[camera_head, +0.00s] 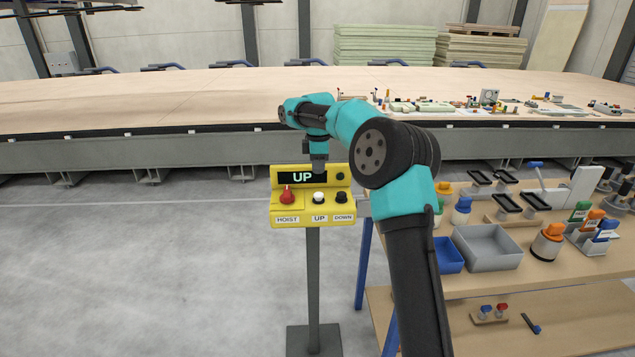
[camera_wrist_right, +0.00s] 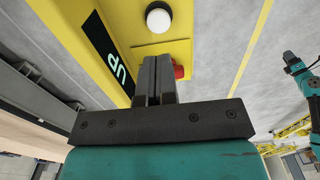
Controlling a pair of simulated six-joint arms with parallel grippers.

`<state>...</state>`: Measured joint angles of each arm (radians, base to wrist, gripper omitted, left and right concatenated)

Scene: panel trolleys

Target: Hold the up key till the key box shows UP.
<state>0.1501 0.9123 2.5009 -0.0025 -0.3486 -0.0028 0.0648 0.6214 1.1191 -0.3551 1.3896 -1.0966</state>
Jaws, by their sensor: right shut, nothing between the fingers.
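The yellow key box (camera_head: 313,213) stands on a grey post, and its dark display (camera_head: 303,177) shows UP in light letters. The white UP key (camera_head: 319,197) sits in the middle of its lower panel. It also shows in the right wrist view (camera_wrist_right: 158,18). My right gripper (camera_head: 318,165) is shut and empty, pointing down above the white key with a visible gap. In the right wrist view my right gripper's closed fingers (camera_wrist_right: 152,65) are in front of the box, apart from the key. My left gripper is not in view.
A red HOIST knob (camera_head: 287,195) is left of the white key, and a black DOWN key (camera_head: 342,197) is right of it. A wooden bench (camera_head: 470,285) with trays and tools stands to the right. A long table (camera_head: 150,100) runs behind. The floor at left is clear.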

